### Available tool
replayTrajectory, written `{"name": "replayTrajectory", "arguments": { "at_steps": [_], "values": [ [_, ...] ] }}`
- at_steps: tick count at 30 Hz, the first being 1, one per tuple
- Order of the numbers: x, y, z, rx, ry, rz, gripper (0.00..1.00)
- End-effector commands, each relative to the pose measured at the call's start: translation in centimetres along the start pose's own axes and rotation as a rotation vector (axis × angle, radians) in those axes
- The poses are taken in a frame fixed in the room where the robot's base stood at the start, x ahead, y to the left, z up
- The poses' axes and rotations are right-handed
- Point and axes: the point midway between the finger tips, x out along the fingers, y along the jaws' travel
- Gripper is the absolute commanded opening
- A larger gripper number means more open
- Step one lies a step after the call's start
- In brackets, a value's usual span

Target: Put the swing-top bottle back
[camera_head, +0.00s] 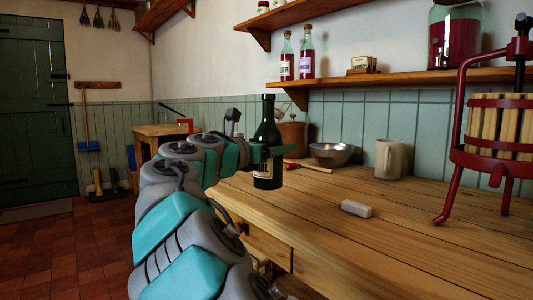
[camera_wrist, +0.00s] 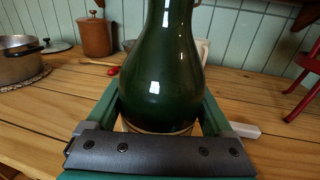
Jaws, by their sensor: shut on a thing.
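A dark green glass bottle (camera_head: 266,133) with a pale label low on its body stands upright in my gripper (camera_head: 270,154), by the left end of the wooden bench. In the wrist view the bottle (camera_wrist: 172,70) fills the middle, between the two green fingers of my gripper (camera_wrist: 160,115). The fingers are shut on its body. Its top is cut off in the wrist view, and I cannot make out a swing-top closure in the head view. I cannot tell whether its base touches anything.
The bench (camera_head: 340,235) holds a white block (camera_head: 356,208), a mug (camera_head: 390,159), a metal bowl (camera_head: 332,154) and a red press (camera_head: 461,150). The lower shelf (camera_head: 400,78) holds two bottles of red liquid (camera_head: 307,56), a small wooden box (camera_head: 362,66) and a large jar (camera_head: 455,38).

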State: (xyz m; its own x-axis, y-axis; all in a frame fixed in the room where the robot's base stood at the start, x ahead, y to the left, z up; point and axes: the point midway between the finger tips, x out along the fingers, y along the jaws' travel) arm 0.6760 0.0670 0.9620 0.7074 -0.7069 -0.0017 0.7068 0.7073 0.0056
Motion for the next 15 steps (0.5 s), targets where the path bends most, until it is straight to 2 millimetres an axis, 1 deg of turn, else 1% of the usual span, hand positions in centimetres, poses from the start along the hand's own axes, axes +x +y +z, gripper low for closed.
{"name": "replayTrajectory", "arguments": {
  "at_steps": [1, 9, 12, 15],
  "values": [
    [1.1, -0.3, -0.1, 0.001, -0.002, -0.004, 0.0],
    [6.0, -0.9, -0.4, 0.001, -0.004, -0.001, 0.0],
    [7.3, -1.1, -0.6, 0.002, -0.002, 0.0, 0.0],
    [8.2, -1.2, -0.6, 0.002, -0.003, 0.0, 0.0]
  ]
}}
